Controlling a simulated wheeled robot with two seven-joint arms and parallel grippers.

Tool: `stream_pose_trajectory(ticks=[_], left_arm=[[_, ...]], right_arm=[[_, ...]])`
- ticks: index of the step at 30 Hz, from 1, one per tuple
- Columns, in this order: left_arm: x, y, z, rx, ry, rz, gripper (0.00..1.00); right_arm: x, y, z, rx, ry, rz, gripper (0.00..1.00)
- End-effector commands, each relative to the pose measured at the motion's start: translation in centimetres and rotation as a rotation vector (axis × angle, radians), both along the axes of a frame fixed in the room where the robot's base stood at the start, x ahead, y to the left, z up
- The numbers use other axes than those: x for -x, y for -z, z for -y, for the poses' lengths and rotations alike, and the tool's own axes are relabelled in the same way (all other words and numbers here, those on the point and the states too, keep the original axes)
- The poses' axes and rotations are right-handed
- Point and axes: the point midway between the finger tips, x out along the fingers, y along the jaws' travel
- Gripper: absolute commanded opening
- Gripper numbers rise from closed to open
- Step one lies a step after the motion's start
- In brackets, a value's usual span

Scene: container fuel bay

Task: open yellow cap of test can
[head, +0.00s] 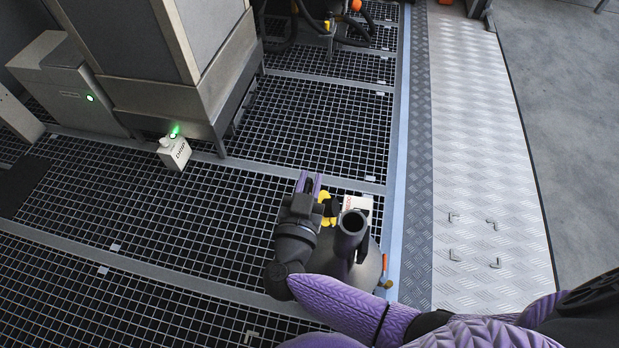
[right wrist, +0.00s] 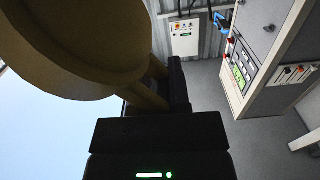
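My right gripper (head: 309,184) shows its two purple fingers, a little apart, over the grating in the lower middle of the head view. A yellow part (head: 327,207), apparently the cap, shows just right of the gripper and is partly hidden by it. Beside it is a white block with red print (head: 357,203), perhaps part of the test can; most of it is hidden. In the right wrist view, a large round yellow-brown part (right wrist: 90,35) fills the upper left, close to the camera. My left gripper is not in view.
A small white canister (head: 174,153) with a green light stands on the grating by a grey cabinet (head: 170,95). Hoses and machinery (head: 330,22) lie at the back. A ribbed metal plate (head: 480,150) runs along the right. Open grating (head: 190,220) lies left of the gripper.

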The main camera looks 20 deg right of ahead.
Motion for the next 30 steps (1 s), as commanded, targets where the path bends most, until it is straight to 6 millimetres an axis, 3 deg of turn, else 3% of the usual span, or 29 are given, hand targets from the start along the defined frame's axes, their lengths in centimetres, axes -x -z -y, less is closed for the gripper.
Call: stream_pose_trajectory(ticks=[30], left_arm=[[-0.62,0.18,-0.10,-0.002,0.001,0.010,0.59]], right_arm=[[-0.06,-0.04,-0.23,-0.005,-0.007,0.002,0.00]])
